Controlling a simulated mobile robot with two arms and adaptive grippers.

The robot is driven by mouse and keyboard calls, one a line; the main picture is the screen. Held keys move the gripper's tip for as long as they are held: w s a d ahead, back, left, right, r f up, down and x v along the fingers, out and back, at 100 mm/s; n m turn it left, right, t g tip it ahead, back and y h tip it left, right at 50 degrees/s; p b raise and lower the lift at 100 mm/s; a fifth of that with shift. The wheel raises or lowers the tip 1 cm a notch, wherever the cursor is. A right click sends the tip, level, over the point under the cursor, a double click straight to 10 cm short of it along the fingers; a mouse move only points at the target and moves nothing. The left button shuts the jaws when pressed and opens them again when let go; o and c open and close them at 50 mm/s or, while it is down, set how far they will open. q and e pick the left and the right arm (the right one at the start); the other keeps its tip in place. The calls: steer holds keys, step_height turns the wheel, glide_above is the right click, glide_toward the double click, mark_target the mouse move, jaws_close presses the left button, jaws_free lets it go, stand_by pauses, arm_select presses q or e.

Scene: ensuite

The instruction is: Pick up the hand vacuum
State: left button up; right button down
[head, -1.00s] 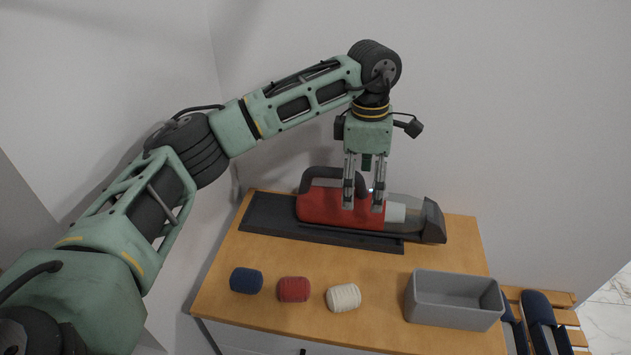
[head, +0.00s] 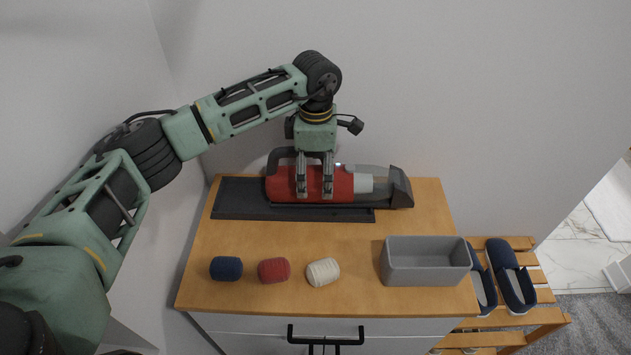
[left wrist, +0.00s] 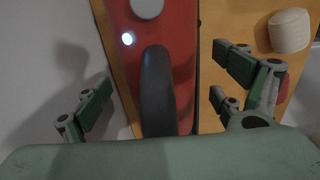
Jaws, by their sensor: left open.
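The hand vacuum (head: 345,185) has a red body, a black handle (head: 279,160) and a clear, dark-tipped nose to the right. It lies on a dark flat base (head: 240,200) at the back of the wooden cabinet top. My right gripper is not in view.
Blue (head: 226,268), red (head: 274,270) and white (head: 323,272) rolls lie in front. A grey open bin (head: 428,275) stands at front right. A slatted wooden bench (head: 530,262) with dark blue slippers (head: 512,283) is to the right. Walls stand close behind and left.

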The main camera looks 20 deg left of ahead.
arm_select(q)
steer(key=c, duration=2.1)
steer(key=shift+w+r, duration=0.1)
steer(key=shift+w, duration=0.05)
